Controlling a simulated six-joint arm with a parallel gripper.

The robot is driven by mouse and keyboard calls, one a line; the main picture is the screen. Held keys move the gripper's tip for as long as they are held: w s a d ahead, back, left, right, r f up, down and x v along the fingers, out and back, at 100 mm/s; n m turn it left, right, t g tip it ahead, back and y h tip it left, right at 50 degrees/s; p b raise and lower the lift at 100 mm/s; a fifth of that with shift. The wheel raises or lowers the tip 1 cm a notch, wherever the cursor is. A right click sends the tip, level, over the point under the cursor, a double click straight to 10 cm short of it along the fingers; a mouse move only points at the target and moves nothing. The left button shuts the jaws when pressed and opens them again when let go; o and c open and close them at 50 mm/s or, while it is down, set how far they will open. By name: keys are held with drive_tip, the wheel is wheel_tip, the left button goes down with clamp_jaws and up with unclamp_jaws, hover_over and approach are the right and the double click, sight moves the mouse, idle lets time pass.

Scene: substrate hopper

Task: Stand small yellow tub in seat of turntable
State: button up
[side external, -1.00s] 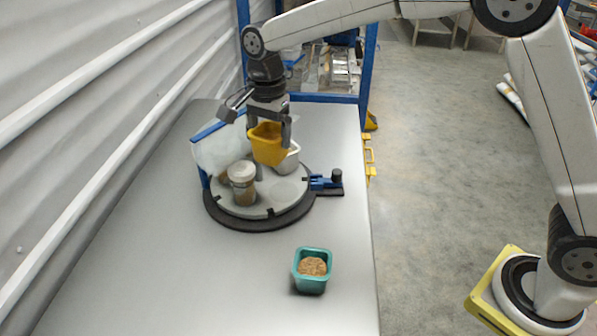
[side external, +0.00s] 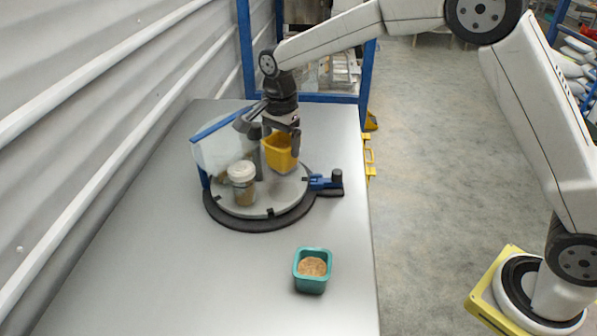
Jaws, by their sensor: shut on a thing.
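The small yellow tub (side external: 281,155) is held upright in my gripper (side external: 281,140), which is shut on it. The tub is over the right back part of the round grey turntable (side external: 262,209). I cannot tell whether its base touches the turntable or is just above it. The seat under it is hidden by the tub. A lidded cup (side external: 242,183) with brownish contents stands on the front left of the turntable.
A clear panel with a blue top edge (side external: 222,147) stands at the turntable's back left. A blue clamp-like part (side external: 325,182) sits at its right. A teal tub (side external: 312,270) with grainy contents stands at the front of the table. The table's left front is clear.

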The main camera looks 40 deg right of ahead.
drive_tip(key=shift+f, duration=0.1)
drive_tip(key=shift+f, duration=3.75)
drive_tip(key=shift+f, duration=0.3)
drive_tip(key=o, duration=0.7)
drive_tip(key=shift+r, duration=0.1)
drive_tip(key=shift+r, duration=3.65)
drive_tip(key=shift+s, duration=0.1)
